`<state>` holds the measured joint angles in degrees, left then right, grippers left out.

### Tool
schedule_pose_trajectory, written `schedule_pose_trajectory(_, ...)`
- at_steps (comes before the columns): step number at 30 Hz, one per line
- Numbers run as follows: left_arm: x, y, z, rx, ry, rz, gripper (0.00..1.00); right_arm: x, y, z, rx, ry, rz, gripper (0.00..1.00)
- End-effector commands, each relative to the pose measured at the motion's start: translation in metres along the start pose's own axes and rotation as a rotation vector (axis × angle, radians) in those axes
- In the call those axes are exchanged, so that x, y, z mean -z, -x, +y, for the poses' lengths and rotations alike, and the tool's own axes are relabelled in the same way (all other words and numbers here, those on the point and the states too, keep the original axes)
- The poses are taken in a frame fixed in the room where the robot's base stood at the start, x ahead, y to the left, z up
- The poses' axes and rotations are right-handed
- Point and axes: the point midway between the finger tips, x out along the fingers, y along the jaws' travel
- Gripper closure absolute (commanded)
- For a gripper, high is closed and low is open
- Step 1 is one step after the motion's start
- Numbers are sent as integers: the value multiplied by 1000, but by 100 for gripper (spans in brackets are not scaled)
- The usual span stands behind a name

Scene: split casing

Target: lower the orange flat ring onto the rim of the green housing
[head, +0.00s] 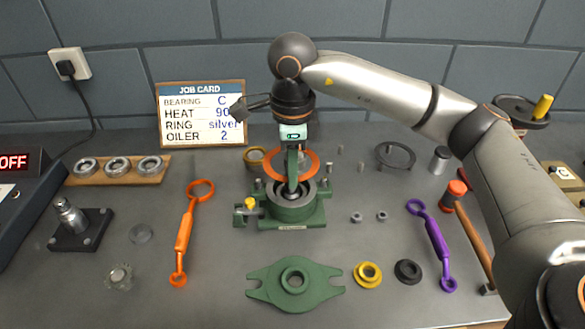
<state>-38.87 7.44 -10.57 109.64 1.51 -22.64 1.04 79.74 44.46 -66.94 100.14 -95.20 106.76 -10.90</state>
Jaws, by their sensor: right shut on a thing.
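The orange flat ring (314,165) is held above the green housing (310,217) in the middle of the bench, near the housing's rim. My right gripper (292,183) reaches down from above and is shut on the ring. Its fingers and wrist hide part of the ring and of the housing's opening. From this angle I cannot tell how large the gap is between ring and rim. The housing stands upright, with a yellow-capped fitting (250,203) on its left side. My left gripper is not in view.
A green cover plate (294,286), a yellow ring (367,274) and a black ring (408,271) lie in front. An orange wrench (184,235) lies left, a purple wrench (434,245) and a hammer (470,232) right. The job card (201,114) stands behind.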

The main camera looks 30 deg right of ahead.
Motion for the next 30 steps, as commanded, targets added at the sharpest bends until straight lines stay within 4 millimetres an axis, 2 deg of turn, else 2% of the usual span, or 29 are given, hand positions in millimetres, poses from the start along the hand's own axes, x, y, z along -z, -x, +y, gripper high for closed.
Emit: schedule_pose_trajectory(30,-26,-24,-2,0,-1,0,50,0,-43,0,-1,0,0,100)
